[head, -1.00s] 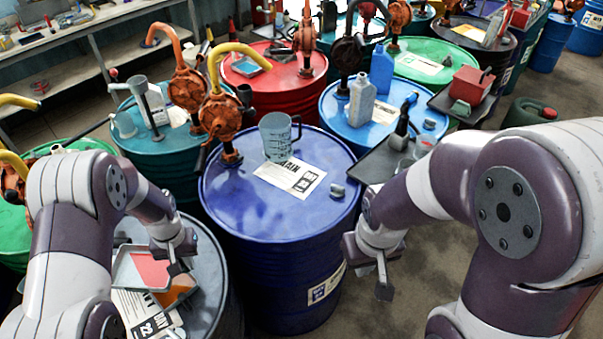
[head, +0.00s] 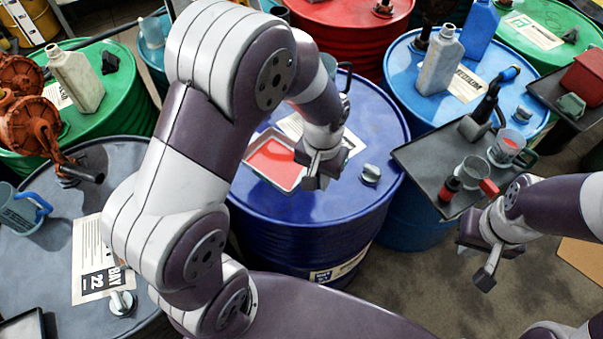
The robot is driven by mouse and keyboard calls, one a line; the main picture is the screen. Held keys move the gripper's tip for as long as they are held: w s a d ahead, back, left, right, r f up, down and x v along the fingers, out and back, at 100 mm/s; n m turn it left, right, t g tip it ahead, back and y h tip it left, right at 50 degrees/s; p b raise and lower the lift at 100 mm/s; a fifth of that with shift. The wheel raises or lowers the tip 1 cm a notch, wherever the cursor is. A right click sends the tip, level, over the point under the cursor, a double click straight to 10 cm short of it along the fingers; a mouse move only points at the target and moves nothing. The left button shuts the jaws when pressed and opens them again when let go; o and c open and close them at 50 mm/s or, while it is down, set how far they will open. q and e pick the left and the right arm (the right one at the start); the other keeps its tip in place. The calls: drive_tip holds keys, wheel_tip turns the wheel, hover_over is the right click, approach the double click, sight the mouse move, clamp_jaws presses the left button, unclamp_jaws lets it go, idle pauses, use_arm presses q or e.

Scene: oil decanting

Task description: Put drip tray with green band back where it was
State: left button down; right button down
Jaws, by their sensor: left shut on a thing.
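A shallow pale-rimmed drip tray (head: 262,176) with a red inside is over the dark blue drum (head: 290,205). No green band shows on its visible part. My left gripper (head: 311,176) is shut on the tray's right edge, and my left arm hides part of the tray's left side. I cannot tell whether the tray touches the drum top. My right gripper (head: 480,258) is open and empty, over the floor in front of the dark shelf.
The grey drum (head: 40,265) at left bears a "BAY 22" label (head: 92,262), a blue-handled jug (head: 22,208) and a bung. A dark tray edge (head: 25,326) shows at bottom left. The dark shelf (head: 425,165) beside the blue drum holds cups. The blue drum carries a paper and a bung (head: 370,174).

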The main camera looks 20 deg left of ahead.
use_arm(q)
drive_tip(key=w+a+f, duration=0.1)
drive_tip(key=f, duration=0.1)
drive_tip(key=w+a+f, duration=0.1)
drive_tip(key=f, duration=0.1)
drive_tip(key=a+f+p, duration=0.1)
drive_tip(key=f, duration=0.1)
drive_tip(key=shift+w+f, duration=0.25)
drive_tip(key=shift+w, duration=0.15)
drive_tip(key=shift+w+f, duration=0.1)
drive_tip(key=shift+w, duration=0.1)
drive_tip(key=shift+s+f, duration=0.1)
drive_tip(key=shift+f, duration=0.05)
drive_tip(key=c, duration=1.2)
unclamp_jaws()
drive_tip(key=shift+c, duration=0.2)
drive_tip(key=shift+o, duration=0.8)
